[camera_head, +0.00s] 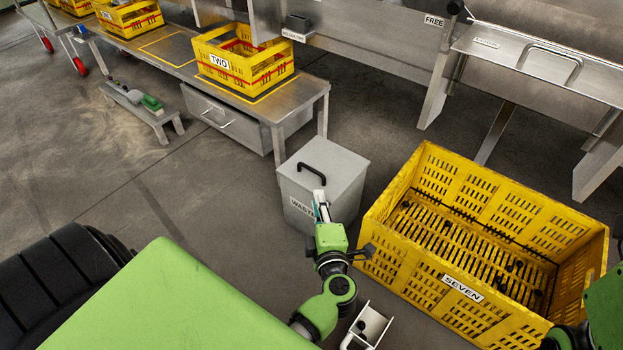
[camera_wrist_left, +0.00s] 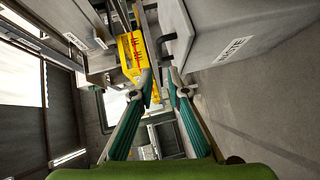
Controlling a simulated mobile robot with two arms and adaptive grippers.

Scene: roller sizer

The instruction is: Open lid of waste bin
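The grey waste bin (camera_head: 348,207) stands on the floor near the middle of the head view, labelled WASTE. Its flat lid (camera_head: 338,165) is closed, with a black arched handle (camera_head: 313,172) on top. My left gripper (camera_head: 321,200) is in front of the bin, below the handle in the picture, and seems apart from it. In the left wrist view its two teal fingers (camera_wrist_left: 162,82) are spread with nothing between them. The bin's side (camera_wrist_left: 235,40) shows there at the upper right. Part of my right arm (camera_head: 604,308) shows at the right edge; its gripper is not visible.
A large yellow crate (camera_head: 462,289) labelled SEVEN stands right of the bin with several small dark pieces inside. A metal bench (camera_head: 310,90) with yellow crate TWO (camera_head: 245,72) is behind left. A small white open container (camera_head: 373,325) is near my left arm. Floor left of the bin is clear.

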